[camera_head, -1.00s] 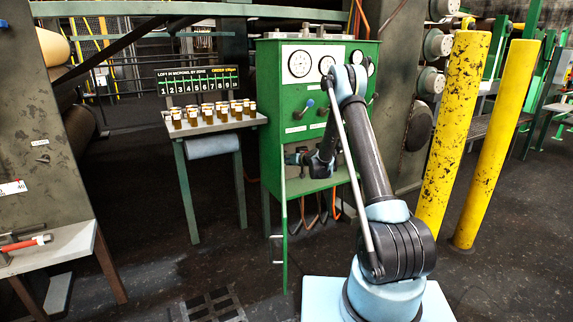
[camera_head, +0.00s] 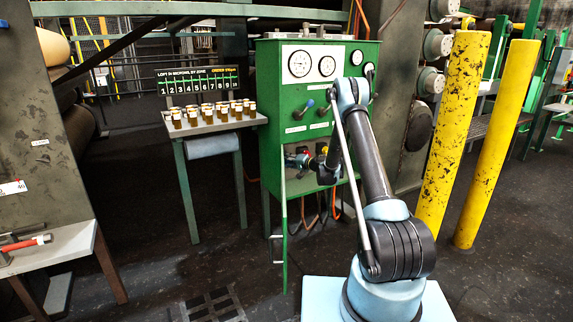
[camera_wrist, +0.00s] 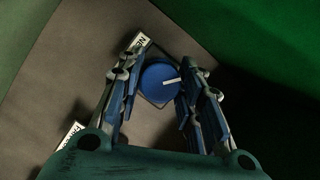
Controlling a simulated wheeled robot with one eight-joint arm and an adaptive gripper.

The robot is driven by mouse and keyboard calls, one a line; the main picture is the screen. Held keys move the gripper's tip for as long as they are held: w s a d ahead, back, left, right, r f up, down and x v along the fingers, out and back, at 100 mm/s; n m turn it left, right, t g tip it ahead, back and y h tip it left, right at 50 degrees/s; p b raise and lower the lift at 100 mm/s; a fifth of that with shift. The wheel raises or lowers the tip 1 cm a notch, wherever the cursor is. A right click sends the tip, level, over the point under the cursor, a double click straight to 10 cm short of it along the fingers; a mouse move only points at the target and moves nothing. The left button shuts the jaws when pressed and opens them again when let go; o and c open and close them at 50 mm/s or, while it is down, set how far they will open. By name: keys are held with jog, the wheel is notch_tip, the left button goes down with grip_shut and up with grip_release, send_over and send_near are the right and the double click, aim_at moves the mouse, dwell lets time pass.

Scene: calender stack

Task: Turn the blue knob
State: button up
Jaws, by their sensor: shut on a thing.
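The blue knob (camera_wrist: 160,80) is round with a white pointer line, on a grey panel (camera_wrist: 60,60) in the wrist view. The line points right and slightly up in that view. My gripper (camera_wrist: 158,92) has a finger on either side of the knob and is shut on it. The knob cannot be made out clearly there. Two white labels with dark print sit near the knob in the wrist view; one is partly hidden by my gripper.
A shelf with several brown jars (camera_head: 222,112) stands to the left. Yellow posts (camera_head: 455,130) stand at right.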

jog(key=shift+w+d, duration=0.1)
jog(key=shift+d, duration=0.15)
dwell(0.3)
jog(key=o, duration=1)
jog(key=shift+o, duration=0.3)
jog(key=shift+a, duration=0.1)
jog(key=v, duration=1.2)
jog(key=shift+f, duration=0.15)
